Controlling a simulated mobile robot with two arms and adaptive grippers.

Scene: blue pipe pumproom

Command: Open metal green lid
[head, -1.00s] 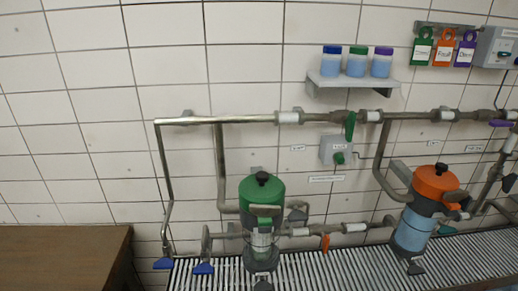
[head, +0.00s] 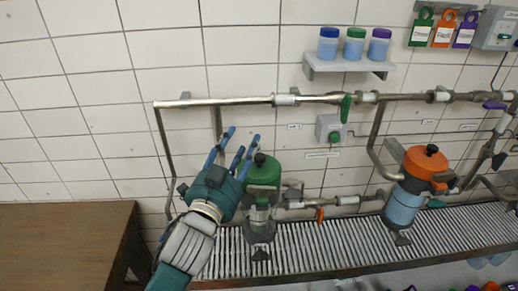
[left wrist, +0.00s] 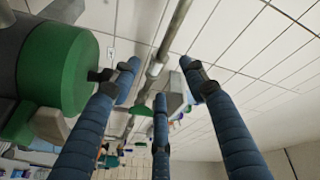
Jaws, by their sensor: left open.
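The green metal lid (head: 264,171) with a black knob on top sits on a clear and grey canister at the centre of the head view. In the left wrist view the green lid (left wrist: 62,68) lies at the left, its black knob near one finger. My left gripper (head: 236,148) is in front of and just left of the lid, with its blue fingers spread and pointing up. The fingers (left wrist: 160,85) are open and empty in the left wrist view. I cannot tell whether a finger touches the knob. My right gripper is not in view.
A canister with an orange lid (head: 425,163) stands to the right. Grey pipes (head: 230,103) run along the tiled wall behind. A shelf (head: 350,66) holds small jars above. A brown table (head: 65,240) is at the left. A slatted grate (head: 330,243) lies below.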

